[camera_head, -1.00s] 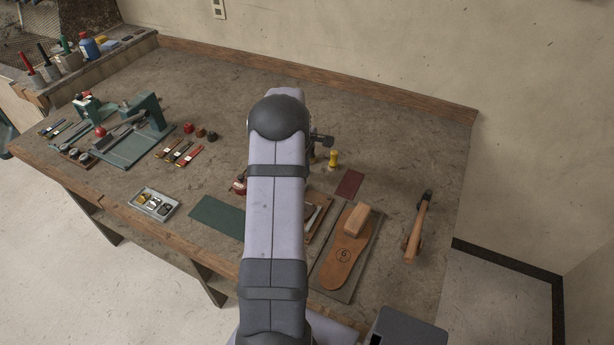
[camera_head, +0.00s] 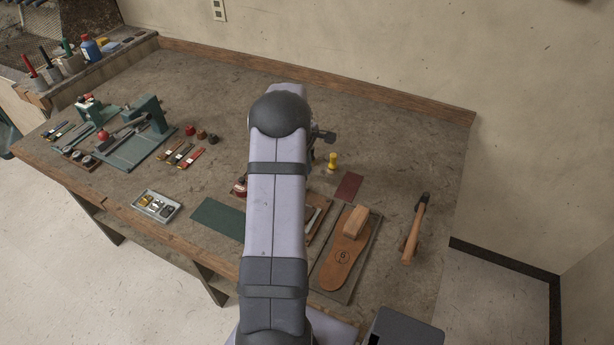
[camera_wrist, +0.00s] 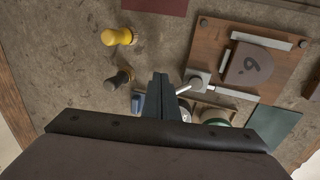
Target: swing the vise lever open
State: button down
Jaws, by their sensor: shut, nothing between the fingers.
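The vise shows in the wrist view as a brown board (camera_wrist: 207,50) with pale metal bars around a dark piece marked with a digit (camera_wrist: 249,64). A short silver lever (camera_wrist: 183,89) sticks out to the left from a grey block at the board's lower left corner. My gripper (camera_wrist: 158,80) is shut and empty, its dark fingers just left of the lever's tip. I cannot tell whether they touch it. In the head view my own arm hides the gripper and most of the vise; only the board's right part (camera_head: 324,210) shows.
A green mat (camera_head: 217,218) lies left of the board.

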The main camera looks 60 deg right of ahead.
jog(key=p+v, duration=0.2)
jog(key=v, duration=0.1)
jog(key=shift+d+r, duration=0.15)
jog(key=shift+d, duration=0.2)
jog(key=s, duration=0.6)
jog(key=shift+s+d+p, duration=0.2)
jog(key=shift+s+p, duration=0.05)
jog(key=shift+p, duration=0.2)
jog(key=shift+w, duration=0.1)
